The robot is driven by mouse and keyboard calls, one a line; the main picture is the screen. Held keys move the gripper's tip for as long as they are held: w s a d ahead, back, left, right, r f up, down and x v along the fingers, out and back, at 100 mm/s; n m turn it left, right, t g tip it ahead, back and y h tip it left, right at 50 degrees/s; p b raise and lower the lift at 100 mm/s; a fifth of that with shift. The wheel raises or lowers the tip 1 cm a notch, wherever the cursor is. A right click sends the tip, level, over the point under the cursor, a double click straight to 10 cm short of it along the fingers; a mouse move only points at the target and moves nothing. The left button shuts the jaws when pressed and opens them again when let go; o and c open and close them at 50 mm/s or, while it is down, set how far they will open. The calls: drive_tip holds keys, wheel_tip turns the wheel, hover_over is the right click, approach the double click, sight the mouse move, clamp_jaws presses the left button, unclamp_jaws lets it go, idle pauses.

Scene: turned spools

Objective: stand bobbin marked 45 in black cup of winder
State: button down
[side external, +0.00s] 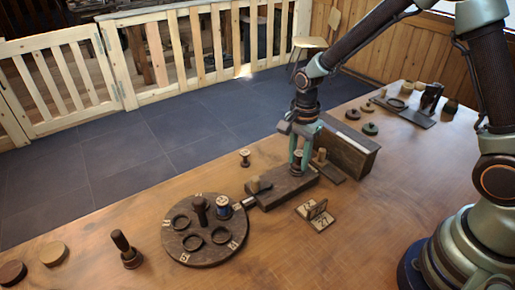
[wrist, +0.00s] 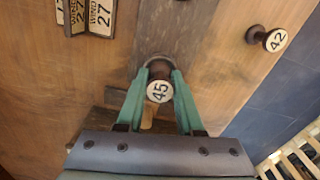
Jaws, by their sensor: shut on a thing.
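My gripper (side external: 298,166) is shut on the bobbin marked 45 (wrist: 159,90), whose round white label faces the wrist camera. In the side view the bobbin shows as a small dark spool (side external: 298,156) between the fingers, over the far end of a dark wooden block (side external: 282,190). A grey curved rim (wrist: 157,58) shows behind the bobbin in the wrist view. I cannot tell whether the bobbin touches the block. A round wooden turntable (side external: 205,258) carries several dark ring-shaped cups, one at its left (side external: 181,221). Which cup is the winder's black one is unclear.
A blue spool (side external: 222,207) stands on the turntable beside a dark central post (side external: 199,208). A bobbin marked 42 (wrist: 275,40) stands apart on the table. Number cards (side external: 316,214) stand in front of the block. A long dark box (side external: 343,148) lies behind right.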

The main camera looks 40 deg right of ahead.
sight(300, 153)
drive_tip(key=shift+f, duration=0.2)
idle(0.5)
drive_tip(key=shift+c, duration=2.3)
unclamp_jaws()
drive_tip(key=shift+r, duration=4.35)
